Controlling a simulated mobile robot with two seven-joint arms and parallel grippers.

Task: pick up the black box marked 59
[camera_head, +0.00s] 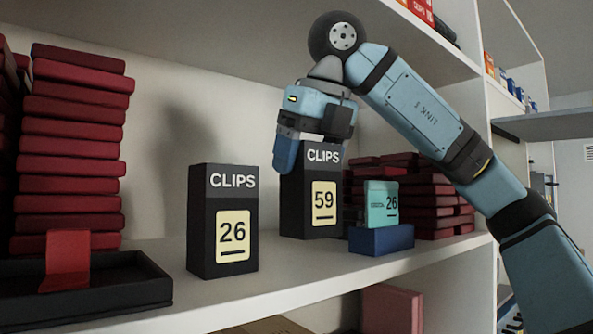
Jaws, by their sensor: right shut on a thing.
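The black box marked 59 (298,194) stands upright on the white shelf, with "CLIPS" printed at its top. My right gripper (308,140) comes from above and is shut on the top of this box. The gripper body hides part of the box's upper edge, and the fingertips are mostly hidden. The box's base appears at shelf level; I cannot tell if it is lifted. A similar black box marked 26 (222,220) stands to its left, nearer the front. My left gripper is not in view.
A teal box marked 26 (381,204) sits on a blue box (381,239) close to the right. Dark red boxes (430,205) are stacked behind it. A tall red stack (75,150) and a black tray (135,286) are at left. The upper shelf (230,30) hangs above.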

